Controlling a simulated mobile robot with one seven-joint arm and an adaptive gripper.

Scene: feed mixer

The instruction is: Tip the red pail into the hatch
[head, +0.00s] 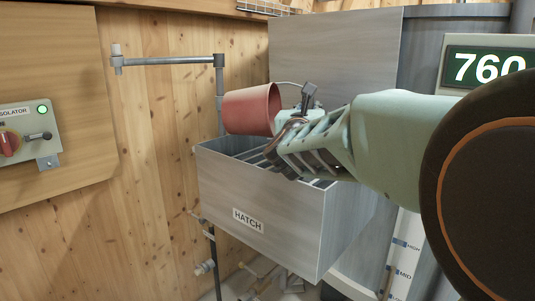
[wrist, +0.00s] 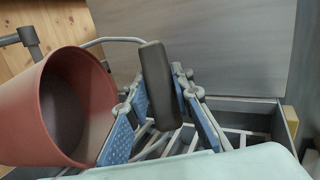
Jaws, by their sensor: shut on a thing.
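The red pail (head: 250,110) lies tilted on its side above the left end of the grey hatch (head: 290,225). In the wrist view the pail (wrist: 28,110) is at the left, with its mouth turned towards the camera. Its inside is shaded and I make out no contents. My gripper (head: 285,140) is over the hatch, just right of the pail. In the wrist view my gripper (wrist: 155,105) is shut on the dark grip (wrist: 154,75) of the pail's wire handle. Grey bars (wrist: 178,143) cross the hatch opening below; my gripper hides part of them in the head view.
A grey metal panel (head: 330,50) rises behind the hatch. A pipe arm (head: 170,61) on a post stands left of the pail. An isolator box (head: 25,135) is on the left wall. A green display (head: 487,66) at the right reads 760.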

